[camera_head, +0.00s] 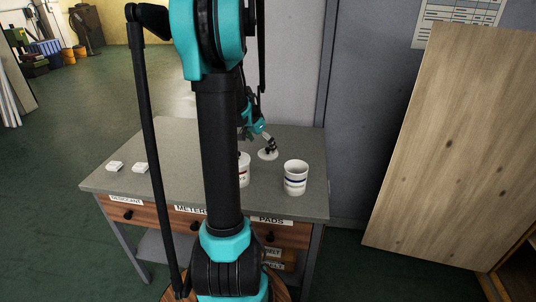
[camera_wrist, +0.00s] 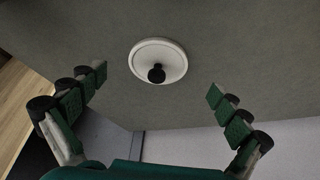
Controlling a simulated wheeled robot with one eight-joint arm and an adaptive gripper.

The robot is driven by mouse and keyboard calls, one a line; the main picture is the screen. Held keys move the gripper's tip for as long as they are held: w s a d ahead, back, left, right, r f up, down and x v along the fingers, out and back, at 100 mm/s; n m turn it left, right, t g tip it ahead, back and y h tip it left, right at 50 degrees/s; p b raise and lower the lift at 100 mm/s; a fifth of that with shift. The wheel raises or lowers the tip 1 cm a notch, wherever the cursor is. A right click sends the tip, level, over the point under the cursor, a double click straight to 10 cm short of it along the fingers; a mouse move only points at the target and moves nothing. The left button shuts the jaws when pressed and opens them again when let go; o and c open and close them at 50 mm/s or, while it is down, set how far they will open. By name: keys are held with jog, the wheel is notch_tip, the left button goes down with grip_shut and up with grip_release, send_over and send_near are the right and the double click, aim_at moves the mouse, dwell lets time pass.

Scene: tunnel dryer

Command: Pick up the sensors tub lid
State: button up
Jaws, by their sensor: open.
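A white round lid with a black knob (camera_head: 265,156) lies flat on the grey table top (camera_head: 310,150), towards its back right. It also shows in the wrist view (camera_wrist: 145,57), above centre, knob facing me. I cannot read any label on it. My gripper (camera_wrist: 157,84) is open and empty, its green-padded fingers spread wide to either side below the lid, apart from it. In the head view my gripper (camera_head: 262,137) is just above the lid. A white tub with a blue band (camera_head: 296,180) stands upright in front of the lid, and its label is too small to read.
A second white tub (camera_head: 244,172) is mostly hidden behind my arm. Two small white blocks (camera_head: 115,167) lie at the table's left. Drawers below are labelled DESICCANT, METER and PADS. A grey wall stands behind and a wooden panel (camera_head: 440,150) leans at the right.

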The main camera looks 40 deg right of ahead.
aim_at(266, 150)
jog(key=x, duration=0.4)
jog(key=shift+d+r, duration=0.1)
jog(key=shift+d, duration=0.15)
jog(key=c, duration=1.1)
